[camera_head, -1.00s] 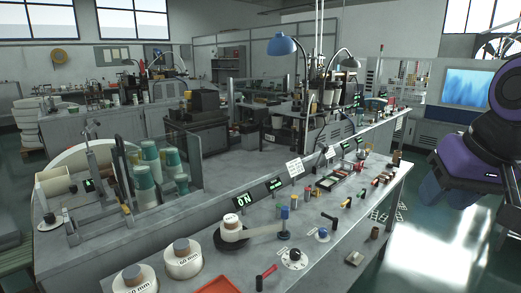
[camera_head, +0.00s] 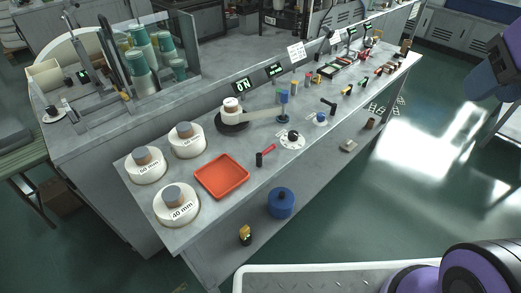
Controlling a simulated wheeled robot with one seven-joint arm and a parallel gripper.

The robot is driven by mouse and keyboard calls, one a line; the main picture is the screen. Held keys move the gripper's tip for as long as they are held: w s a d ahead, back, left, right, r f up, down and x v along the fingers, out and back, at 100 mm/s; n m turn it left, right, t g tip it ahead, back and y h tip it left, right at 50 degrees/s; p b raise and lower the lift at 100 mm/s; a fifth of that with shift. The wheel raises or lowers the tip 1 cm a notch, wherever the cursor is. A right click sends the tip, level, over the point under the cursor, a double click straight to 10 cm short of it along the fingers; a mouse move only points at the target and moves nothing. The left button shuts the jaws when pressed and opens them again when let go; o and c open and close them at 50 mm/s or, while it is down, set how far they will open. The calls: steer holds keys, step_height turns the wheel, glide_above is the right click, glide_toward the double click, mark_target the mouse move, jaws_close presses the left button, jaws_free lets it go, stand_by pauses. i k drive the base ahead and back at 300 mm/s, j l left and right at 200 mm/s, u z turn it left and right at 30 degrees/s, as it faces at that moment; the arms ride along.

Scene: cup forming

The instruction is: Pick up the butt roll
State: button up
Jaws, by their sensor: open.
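A small white roll with a brown core (camera_head: 231,104) sits on a black round plate (camera_head: 232,126) at the back of the bench; it may be the butt roll, but I cannot read its label. Three larger white rolls with brown or grey cores stand at the near left end: one marked 50 mm (camera_head: 147,171), one behind it (camera_head: 188,146) and one marked 40 mm (camera_head: 177,211). Parts of my purple and black arm show at the right edge, away from the bench. I cannot make out my gripper's fingers in this view.
An empty orange tray (camera_head: 222,176) lies beside the rolls. A red-handled tool (camera_head: 265,154), a white dial (camera_head: 292,139) and several small tools line the bench to the right. A blue container (camera_head: 281,203) is on the lower shelf. Open floor lies right of the bench.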

mark_target(230, 112)
steer(key=u, duration=1.2)
steer(key=i+l+u, duration=0.25)
steer(key=l+u, duration=0.25)
steer(key=l, duration=0.25)
steer(key=i+l+u, duration=0.25)
steer(key=l, duration=0.2)
steer(key=k+j, duration=0.05)
steer(key=k, duration=0.05)
